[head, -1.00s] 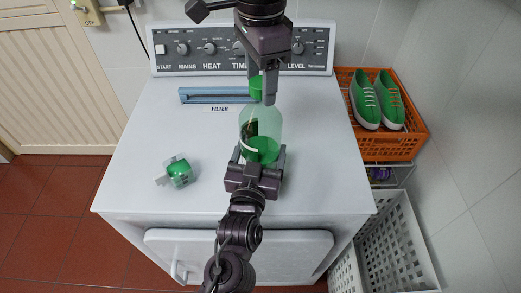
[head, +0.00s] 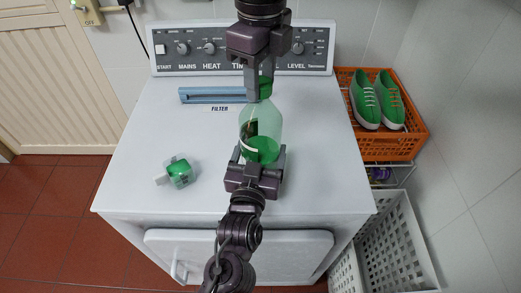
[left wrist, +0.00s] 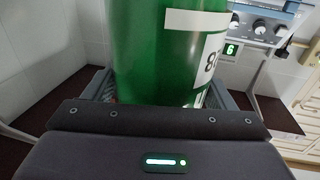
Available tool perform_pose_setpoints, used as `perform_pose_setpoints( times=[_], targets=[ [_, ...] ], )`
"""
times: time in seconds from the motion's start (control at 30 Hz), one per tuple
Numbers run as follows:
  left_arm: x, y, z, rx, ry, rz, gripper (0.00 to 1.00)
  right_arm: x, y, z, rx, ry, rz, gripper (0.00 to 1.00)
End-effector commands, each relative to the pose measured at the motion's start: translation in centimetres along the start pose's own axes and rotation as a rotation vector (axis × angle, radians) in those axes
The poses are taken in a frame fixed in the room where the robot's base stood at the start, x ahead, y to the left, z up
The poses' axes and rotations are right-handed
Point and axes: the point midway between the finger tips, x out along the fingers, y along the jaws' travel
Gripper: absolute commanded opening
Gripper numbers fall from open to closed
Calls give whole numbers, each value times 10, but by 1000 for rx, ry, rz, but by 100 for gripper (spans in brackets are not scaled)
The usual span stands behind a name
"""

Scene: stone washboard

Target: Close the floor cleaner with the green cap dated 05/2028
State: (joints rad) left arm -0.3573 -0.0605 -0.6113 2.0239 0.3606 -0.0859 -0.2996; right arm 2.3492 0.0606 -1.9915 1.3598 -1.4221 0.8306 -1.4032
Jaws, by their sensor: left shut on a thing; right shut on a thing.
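A clear bottle (head: 262,126) with green liquid and a white label stands upright on the white machine top. My left gripper (head: 259,162), reaching in from the bottom of the head view, is shut on its lower body. The bottle's green side (left wrist: 165,50) fills the middle of the left wrist view, between the jaws. A green cap (head: 265,89) sits at the bottle's mouth; my right gripper (head: 259,90), coming down from above, is shut on it. Its fingers partly hide the cap, so I cannot tell how well it is seated. No date is readable.
Another small green piece with pale flaps (head: 179,171) lies on the machine top (head: 150,130) at left. A blue filter strip (head: 205,95) lies at the back, below the control panel (head: 185,48). An orange crate (head: 400,146) with green shoes and a white basket (head: 400,235) stand at right.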

Motion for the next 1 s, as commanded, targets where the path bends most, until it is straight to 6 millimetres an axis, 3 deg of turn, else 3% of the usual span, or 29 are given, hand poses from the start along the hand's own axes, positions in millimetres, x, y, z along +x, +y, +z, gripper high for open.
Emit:
perform_pose_setpoints(
  times=[1.0],
  targets=[
    [0, 0, 1, 1, -3, 0, 15, 2, 0, 0, 2283, 1, 1, 9]
  ],
)
